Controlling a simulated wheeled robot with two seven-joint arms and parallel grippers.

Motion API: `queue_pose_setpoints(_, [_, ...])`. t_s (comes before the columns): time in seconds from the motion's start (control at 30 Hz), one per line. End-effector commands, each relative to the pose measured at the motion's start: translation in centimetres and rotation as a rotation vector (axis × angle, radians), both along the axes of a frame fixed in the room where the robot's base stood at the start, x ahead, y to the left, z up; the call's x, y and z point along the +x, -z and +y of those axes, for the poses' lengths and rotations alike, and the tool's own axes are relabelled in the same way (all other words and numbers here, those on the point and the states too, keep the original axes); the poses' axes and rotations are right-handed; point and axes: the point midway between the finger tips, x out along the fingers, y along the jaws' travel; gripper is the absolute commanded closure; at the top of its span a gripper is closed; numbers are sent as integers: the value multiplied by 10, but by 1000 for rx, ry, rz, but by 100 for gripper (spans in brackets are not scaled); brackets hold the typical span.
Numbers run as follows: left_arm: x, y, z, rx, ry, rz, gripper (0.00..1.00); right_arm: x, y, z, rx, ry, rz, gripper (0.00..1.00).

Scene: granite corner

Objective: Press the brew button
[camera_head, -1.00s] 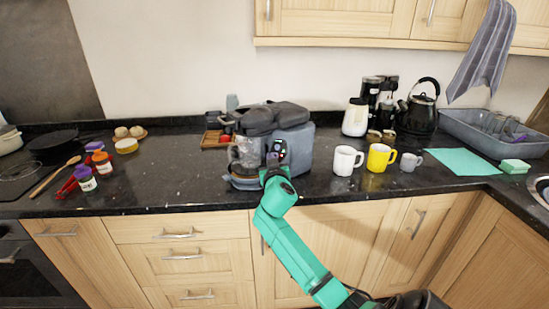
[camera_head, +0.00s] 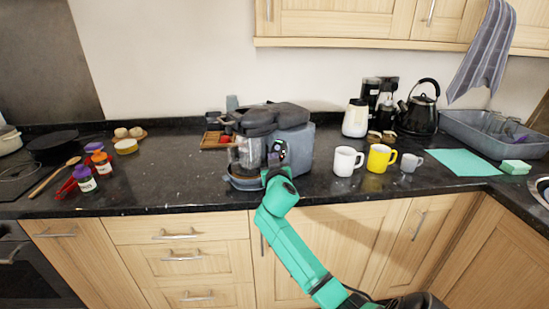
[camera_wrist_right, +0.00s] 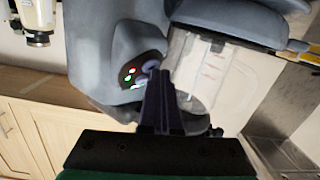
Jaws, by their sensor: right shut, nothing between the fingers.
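The grey-blue coffee machine (camera_head: 299,145) stands on the dark counter, with a clear jug (camera_head: 247,155) at its left side. It fills much of the right wrist view (camera_wrist_right: 98,50). There its dark control panel (camera_wrist_right: 129,74) shows small red, green and whitish lights. My right gripper (camera_head: 277,160) is in front of the machine, by the panel. In the right wrist view its dark fingers (camera_wrist_right: 157,76) are together and empty, with their tips at the panel's right edge. They partly cover the panel, and I cannot tell whether they touch it. My left gripper is not in view.
White (camera_head: 345,161) and yellow (camera_head: 379,158) mugs and a small grey cup (camera_head: 410,162) stand right of the machine. A black kettle (camera_head: 422,113) is behind them. A wooden tray (camera_head: 214,139) is behind left.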

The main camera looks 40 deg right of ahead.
Motion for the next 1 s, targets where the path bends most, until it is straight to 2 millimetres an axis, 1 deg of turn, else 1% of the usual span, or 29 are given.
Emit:
queue_pose_setpoints(0.37, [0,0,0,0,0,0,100,0,1,-1,0,1,1,100])
queue_pose_setpoints(0.7, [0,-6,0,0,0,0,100,-3,-7,13,2,0,1,100])
queue_pose_setpoints(1.0, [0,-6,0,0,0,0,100,-3,-8,14,1,0,1,100])
